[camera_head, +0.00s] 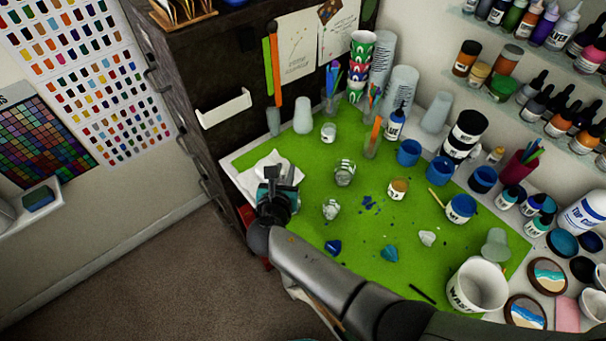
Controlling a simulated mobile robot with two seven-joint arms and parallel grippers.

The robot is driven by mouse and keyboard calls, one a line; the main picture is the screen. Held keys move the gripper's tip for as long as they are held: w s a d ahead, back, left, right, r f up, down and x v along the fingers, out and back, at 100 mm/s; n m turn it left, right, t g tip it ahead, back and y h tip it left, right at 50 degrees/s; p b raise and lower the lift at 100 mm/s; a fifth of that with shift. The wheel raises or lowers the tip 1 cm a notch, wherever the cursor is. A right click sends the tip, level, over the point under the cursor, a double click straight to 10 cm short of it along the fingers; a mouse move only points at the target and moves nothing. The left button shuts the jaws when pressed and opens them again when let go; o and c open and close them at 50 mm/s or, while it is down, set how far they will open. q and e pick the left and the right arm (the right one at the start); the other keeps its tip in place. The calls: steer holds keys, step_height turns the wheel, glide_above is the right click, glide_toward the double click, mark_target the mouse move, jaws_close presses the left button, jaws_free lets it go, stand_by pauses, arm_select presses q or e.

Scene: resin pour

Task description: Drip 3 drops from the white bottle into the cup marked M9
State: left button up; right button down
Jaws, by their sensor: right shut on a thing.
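My right arm comes in from the bottom right. Its gripper (281,177) is over the left edge of the green mat (300,147), beside a crumpled white cloth (255,170). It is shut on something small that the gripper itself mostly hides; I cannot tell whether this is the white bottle. Several small cups stand on the mat: a clear one at the back (328,133), a clear one in the middle (345,173), a clear one nearer (331,209) and an amber one (398,190). Their labels are too small to read, so I cannot tell which is M9. My left gripper is out of view.
Blue cups (408,153) and stacked black-lidded jars (468,128) stand at the right. A white tub (477,287) is at the front right. Tall clear cups (401,92) and a labelled bottle (395,125) stand at the back. Blue stones (389,253) lie on the mat.

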steer(key=f+m+y+b, duration=0.1)
steer(key=m+y+b, duration=0.1)
steer(key=a+f+m+y+b, duration=0.1)
steer(key=m+y+b, duration=0.2)
steer(key=f+m+y+b, duration=0.1)
steer(key=m+y+b, duration=0.1)
steer(key=m, duration=0.1)
steer(key=shift+s+a+f+b, duration=0.1)
steer(key=shift+a+f+b, duration=0.15)
steer(key=shift+a+b, duration=0.15)
steer(key=f+m+y+b, duration=0.2)
steer(key=m+b, duration=0.1)
steer(key=shift+a, duration=0.2)
steer(key=shift+a+r+m+y, duration=0.1)
steer(key=shift+r+m+y, duration=0.2)
steer(key=shift+r, duration=0.1)
steer(key=shift+m+t+y, duration=0.3)
steer(key=shift+m, duration=0.3)
steer(key=shift+r, duration=0.15)
